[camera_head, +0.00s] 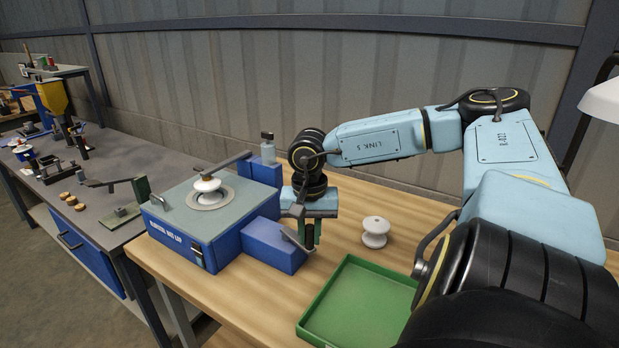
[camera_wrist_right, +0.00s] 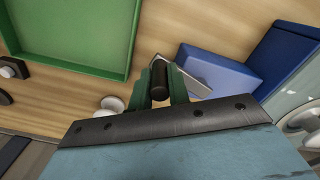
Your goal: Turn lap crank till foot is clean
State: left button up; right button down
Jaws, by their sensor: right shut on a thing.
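The blue lap machine (camera_head: 190,238) stands on the wooden bench with a grey top. A white insulator (camera_head: 207,184) sits upright on its round plate, under a dark bar. Its foot faces the plate and is hidden. The crank (camera_wrist_right: 187,72) is a flat grey arm at the machine's blue side box (camera_head: 275,245), with a black handle (camera_wrist_right: 160,80). My right gripper (camera_head: 310,236) is shut on the black handle; in the right wrist view its green fingers (camera_wrist_right: 160,88) stand either side of it. My left gripper is in neither view.
A second white insulator (camera_head: 375,232) stands on the bench just right of my right gripper. An empty green tray (camera_head: 362,305) lies in front of it. A grey workbench (camera_head: 105,172) with small tools stands at the left. A white lamp (camera_head: 602,100) is at the right edge.

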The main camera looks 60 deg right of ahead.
jog(key=c, duration=1.3)
grip_release()
notch_tip(320, 180, up, 13)
jog(key=shift+r, duration=0.2)
